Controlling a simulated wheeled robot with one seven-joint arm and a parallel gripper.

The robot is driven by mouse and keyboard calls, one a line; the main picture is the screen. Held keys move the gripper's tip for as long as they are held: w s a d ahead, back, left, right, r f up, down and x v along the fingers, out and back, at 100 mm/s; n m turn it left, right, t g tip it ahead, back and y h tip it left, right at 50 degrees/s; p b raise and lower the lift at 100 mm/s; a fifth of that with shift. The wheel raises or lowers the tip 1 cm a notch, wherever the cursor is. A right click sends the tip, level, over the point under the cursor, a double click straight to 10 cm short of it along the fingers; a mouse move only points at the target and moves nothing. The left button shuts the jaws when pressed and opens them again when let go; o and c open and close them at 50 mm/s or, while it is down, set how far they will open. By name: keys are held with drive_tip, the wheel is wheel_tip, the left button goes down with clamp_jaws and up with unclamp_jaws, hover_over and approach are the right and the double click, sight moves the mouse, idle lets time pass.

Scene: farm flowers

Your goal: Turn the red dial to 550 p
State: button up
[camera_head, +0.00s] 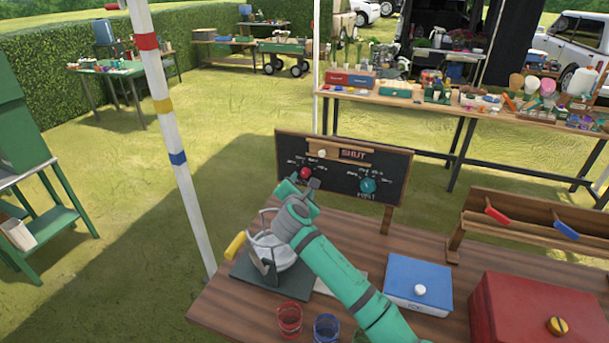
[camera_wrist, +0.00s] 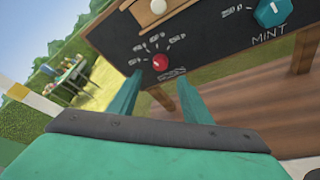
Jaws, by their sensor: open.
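The red dial (camera_head: 305,173) sits on the left part of a black board (camera_head: 340,172) with a wooden frame, ringed by small white price marks too blurred to read. It also shows in the wrist view as a red knob (camera_wrist: 160,63). Its pointer direction cannot be made out. My gripper (camera_head: 301,186) is open in front of the board, close to the dial. In the wrist view the two fingers of my gripper (camera_wrist: 158,88) stand apart, with the dial beyond and between them. I see no contact with it.
A teal dial (camera_head: 368,186) marked MINT (camera_wrist: 268,34) is to the right on the board. A white knob (camera_head: 322,153) on a wooden slider is above, beside a SHUT sign.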

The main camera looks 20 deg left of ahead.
sight(305, 174)
drive_tip(key=x, duration=0.7)
drive_tip(key=shift+w+d+f, duration=0.15)
drive_tip(key=shift+w+d, duration=0.05)
drive_tip(key=shift+w, duration=0.25)
drive_tip(key=shift+w+a+f, duration=0.15)
drive_tip(key=shift+w+a, duration=0.25)
drive_tip(key=shift+a, duration=0.1)
drive_tip(key=shift+d, duration=0.1)
drive_tip(key=c, duration=1.1)
